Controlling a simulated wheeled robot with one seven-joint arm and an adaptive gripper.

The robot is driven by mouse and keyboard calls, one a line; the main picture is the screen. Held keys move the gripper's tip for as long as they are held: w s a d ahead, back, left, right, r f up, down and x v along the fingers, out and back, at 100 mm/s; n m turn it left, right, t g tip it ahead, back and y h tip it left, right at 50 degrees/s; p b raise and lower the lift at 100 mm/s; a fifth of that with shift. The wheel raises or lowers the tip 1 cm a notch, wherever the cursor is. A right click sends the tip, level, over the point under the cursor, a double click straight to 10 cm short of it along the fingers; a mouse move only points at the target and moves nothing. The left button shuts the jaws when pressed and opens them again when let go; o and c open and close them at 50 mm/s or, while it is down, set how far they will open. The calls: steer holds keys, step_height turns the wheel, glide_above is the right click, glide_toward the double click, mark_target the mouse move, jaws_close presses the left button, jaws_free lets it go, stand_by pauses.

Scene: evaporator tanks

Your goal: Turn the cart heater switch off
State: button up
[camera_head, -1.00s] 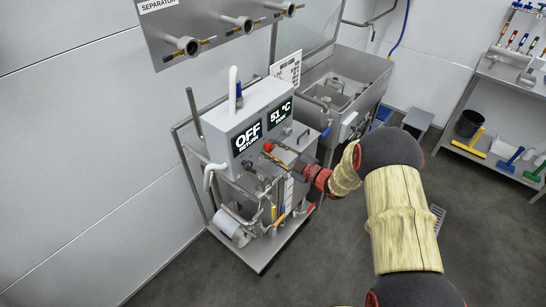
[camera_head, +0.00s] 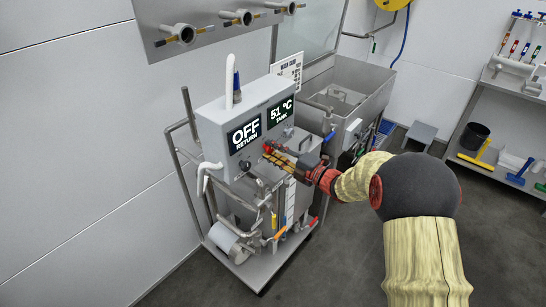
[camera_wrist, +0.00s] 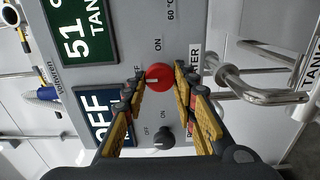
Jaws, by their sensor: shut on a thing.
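The cart (camera_head: 262,262) carries a grey control box (camera_head: 212,137) with two displays, reading OFF RETURN and 51 °C TANK. A red round knob (camera_wrist: 160,77) sits on the box face, with ON and OFF printed beside it and a HEATER label partly hidden by a finger. A pale mark shows on the knob's left part, on the OFF side in the wrist view. My gripper (camera_wrist: 159,84) is shut on the red knob, a fingertip on each side. In the head view my gripper (camera_head: 272,154) reaches the box from the right and largely hides the knob.
A black knob (camera_wrist: 163,138) with ON and OFF marks sits close to the red one, between my fingers' bases in the wrist view. A bent metal pipe (camera_wrist: 262,88) lies to the right there. A steel sink (camera_head: 350,95) stands behind the cart.

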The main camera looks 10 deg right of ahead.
steer(key=shift+f, duration=0.1)
stand_by(0.5)
steer(key=o, duration=1.1)
steer(key=shift+s+d, duration=0.1)
steer(key=v, duration=1.1)
steer(key=shift+s+d, duration=0.2)
steer(key=shift+s, duration=0.15)
